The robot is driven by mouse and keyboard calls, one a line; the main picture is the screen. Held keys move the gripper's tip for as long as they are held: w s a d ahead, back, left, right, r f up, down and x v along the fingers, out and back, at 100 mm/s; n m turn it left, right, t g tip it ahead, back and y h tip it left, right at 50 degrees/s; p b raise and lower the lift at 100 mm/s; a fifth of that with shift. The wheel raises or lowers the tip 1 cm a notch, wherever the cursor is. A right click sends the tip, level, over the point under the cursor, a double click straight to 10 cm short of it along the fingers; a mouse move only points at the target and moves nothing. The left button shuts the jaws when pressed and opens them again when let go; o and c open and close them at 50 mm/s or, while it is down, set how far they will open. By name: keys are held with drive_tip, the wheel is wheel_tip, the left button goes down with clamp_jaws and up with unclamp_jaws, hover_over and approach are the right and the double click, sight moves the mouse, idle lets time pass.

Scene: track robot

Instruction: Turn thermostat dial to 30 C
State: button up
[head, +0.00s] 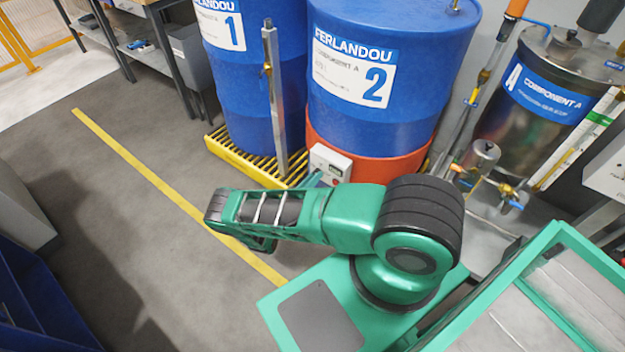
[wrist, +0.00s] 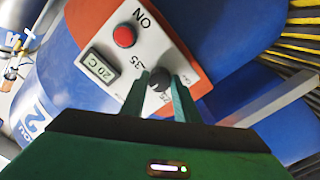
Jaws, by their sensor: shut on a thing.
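The thermostat is a white control box (head: 331,160) on the orange band around drum 2. It also shows in the wrist view (wrist: 145,50), tilted, with a red button (wrist: 124,36) marked ON. Its small display (wrist: 97,67) appears to read 20 C. The black dial (wrist: 159,76) sits near the box's lower end, with a printed 35 beside it. My gripper (wrist: 160,84) is at the dial, one green finger on each side, shut on it. The fingers and wrist hide part of the dial's scale. In the head view my arm hides most of the gripper.
The orange band (head: 375,161) wraps the lower part of blue drum 2 (head: 385,125). Blue drum 1 (head: 262,90) and a metal post (head: 274,105) stand to the left on a yellow slatted pallet (head: 228,152). A steel tank (head: 530,130) stands right. Floor at left is clear.

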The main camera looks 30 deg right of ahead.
drive_tip(key=shift+s+a+f, duration=0.1)
drive_tip(key=shift+f, duration=0.2)
drive_tip(key=shift+c, duration=0.2)
drive_tip(key=o, duration=0.8)
drive_tip(key=shift+o, duration=1.4)
drive_tip(key=shift+r, duration=0.1)
drive_tip(key=v, duration=1)
drive_tip(key=shift+a, duration=0.35)
